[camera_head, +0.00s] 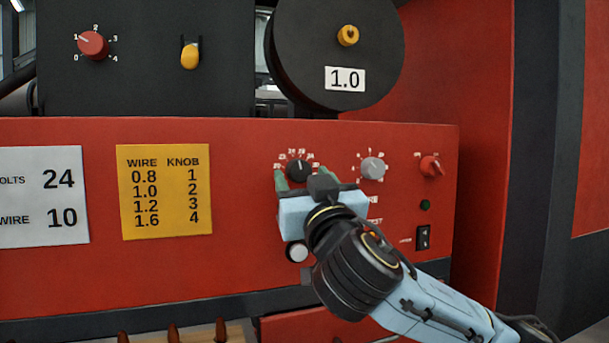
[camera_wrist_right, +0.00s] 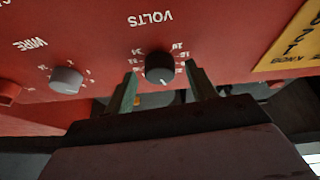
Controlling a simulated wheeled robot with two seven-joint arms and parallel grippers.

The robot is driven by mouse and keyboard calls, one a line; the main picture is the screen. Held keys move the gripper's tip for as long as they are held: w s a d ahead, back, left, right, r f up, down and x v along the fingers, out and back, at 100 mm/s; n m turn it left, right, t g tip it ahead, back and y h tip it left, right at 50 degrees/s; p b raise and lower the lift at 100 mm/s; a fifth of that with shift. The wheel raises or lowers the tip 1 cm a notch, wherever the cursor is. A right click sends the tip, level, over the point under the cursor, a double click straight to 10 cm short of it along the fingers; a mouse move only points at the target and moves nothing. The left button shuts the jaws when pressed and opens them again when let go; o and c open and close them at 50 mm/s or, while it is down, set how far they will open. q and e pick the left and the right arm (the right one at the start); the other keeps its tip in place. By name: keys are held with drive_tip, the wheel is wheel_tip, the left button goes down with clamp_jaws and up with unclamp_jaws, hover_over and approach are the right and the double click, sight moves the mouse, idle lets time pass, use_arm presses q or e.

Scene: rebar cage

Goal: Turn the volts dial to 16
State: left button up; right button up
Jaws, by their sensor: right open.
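The volts dial (camera_head: 299,170) is a black round knob on the red front panel. It also shows in the right wrist view (camera_wrist_right: 159,68), upside down, under the VOLTS label. Its white pointer mark points roughly up in the head view; the exact number is too small to tell. My right gripper (camera_head: 304,178) is open, with its two green fingers on either side of the dial. In the right wrist view (camera_wrist_right: 162,76) gaps show between the fingers and the knob, so it is not gripped. My left gripper is not in view.
A grey wire knob (camera_head: 373,168) and a red switch knob (camera_head: 431,166) sit right of the dial.

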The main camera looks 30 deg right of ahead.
drive_tip(key=shift+c, duration=0.4)
drive_tip(key=c, duration=0.9)
